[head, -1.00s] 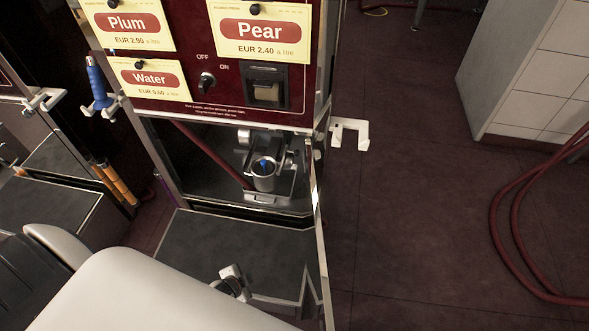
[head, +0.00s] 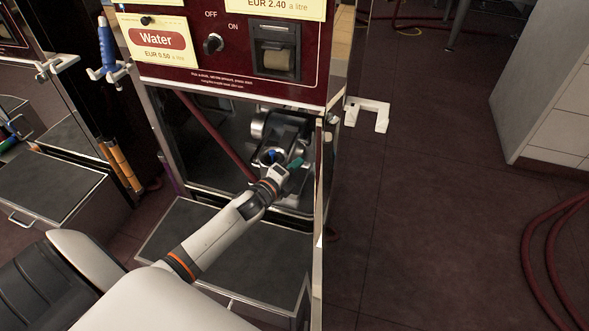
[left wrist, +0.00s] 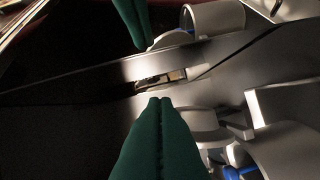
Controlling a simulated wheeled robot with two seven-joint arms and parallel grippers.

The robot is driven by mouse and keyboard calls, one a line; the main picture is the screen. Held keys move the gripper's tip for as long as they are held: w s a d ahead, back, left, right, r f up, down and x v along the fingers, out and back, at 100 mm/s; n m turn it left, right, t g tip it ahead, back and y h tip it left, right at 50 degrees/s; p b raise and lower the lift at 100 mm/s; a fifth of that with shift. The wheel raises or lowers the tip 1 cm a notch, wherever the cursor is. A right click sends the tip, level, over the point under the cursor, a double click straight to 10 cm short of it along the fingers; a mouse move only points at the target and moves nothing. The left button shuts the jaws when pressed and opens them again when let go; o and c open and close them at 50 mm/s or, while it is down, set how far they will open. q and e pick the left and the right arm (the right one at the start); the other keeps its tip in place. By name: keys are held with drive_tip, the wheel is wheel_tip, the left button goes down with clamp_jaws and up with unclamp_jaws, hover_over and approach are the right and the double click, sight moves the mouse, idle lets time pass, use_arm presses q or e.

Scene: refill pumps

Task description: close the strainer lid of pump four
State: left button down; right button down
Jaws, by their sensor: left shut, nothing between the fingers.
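The strainer (head: 271,155) is a metal cup with blue inside, in the lower bay of the pump in front of me. The blue still shows, so its mouth looks uncovered. I cannot clearly make out the lid. My left gripper (head: 296,163) has teal fingertips and is at the strainer's right side, partly hiding it. In the left wrist view the fingertips (left wrist: 160,101) are pressed together and empty, close to shiny metal parts. A second green shape at the top there may be their reflection. Whether the fingers touch metal is unclear. My right gripper is out of view.
A dark red hose (head: 205,132) slants down through the bay. The pump's red panel (head: 190,78) overhangs it, and a metal edge (head: 319,215) bounds it on the right. A flat dark surface (head: 200,225) lies in front. A white bracket (head: 368,112) juts out at right.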

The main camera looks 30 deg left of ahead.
sight(300, 150)
use_arm(q)
drive_tip(key=w+b, duration=0.1)
drive_tip(key=w, duration=0.6)
drive_tip(key=shift+d+f, duration=0.3)
drive_tip(key=shift+s+a+r, duration=0.1)
drive_tip(key=shift+a, duration=0.05)
drive_tip(key=shift+a+r+n, duration=0.15)
drive_tip(key=shift+n, duration=0.25)
